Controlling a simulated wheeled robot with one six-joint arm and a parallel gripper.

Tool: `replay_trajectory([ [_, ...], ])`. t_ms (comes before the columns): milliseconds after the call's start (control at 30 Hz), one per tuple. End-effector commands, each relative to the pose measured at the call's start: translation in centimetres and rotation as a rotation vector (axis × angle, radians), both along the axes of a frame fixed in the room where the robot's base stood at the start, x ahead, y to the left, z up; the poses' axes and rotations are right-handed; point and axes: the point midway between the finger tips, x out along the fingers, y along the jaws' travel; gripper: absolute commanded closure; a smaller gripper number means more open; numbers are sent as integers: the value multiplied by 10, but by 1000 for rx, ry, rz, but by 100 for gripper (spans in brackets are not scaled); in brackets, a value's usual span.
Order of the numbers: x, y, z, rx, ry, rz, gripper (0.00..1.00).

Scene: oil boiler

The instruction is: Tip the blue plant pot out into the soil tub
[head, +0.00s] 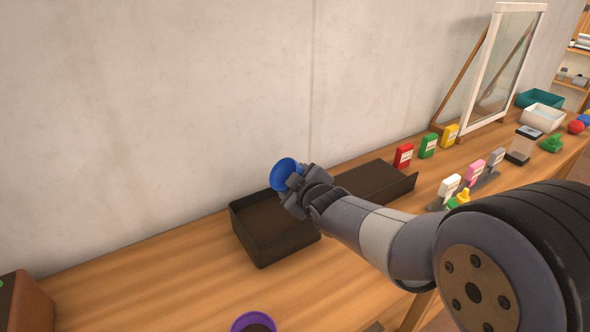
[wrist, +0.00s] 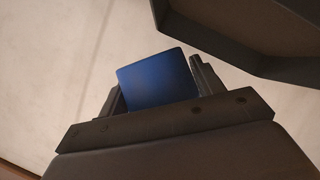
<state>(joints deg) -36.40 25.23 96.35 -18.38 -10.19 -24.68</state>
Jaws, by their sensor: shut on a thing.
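The blue plant pot (head: 285,173) is in my gripper (head: 293,190), above the black soil tub (head: 272,249) on the wooden bench. The pot is tilted, and part of its open mouth shows in the head view. My gripper is shut on it. In the wrist view the pot (wrist: 157,80) sits between the fingers of my gripper (wrist: 155,95), and a dark tub edge (wrist: 215,45) shows at the upper right. The tub holds dark brown soil, partly hidden by the gripper. I cannot see whether anything is left in the pot.
A dark tray (head: 385,180) lies right of the tub, behind my arm. A purple pot (head: 254,322) stands at the front edge. Several coloured packets (head: 428,146) and a framed glass pane (head: 510,60) stand further right.

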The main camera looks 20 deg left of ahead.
Motion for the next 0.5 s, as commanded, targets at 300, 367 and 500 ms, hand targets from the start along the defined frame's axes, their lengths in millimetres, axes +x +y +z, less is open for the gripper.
replay_trajectory([
  [300,0,0,3,20,22,-2,74],
  [367,0,0,3,27,30,-1,74],
  [500,-1,0,5,51,61,-1,74],
])
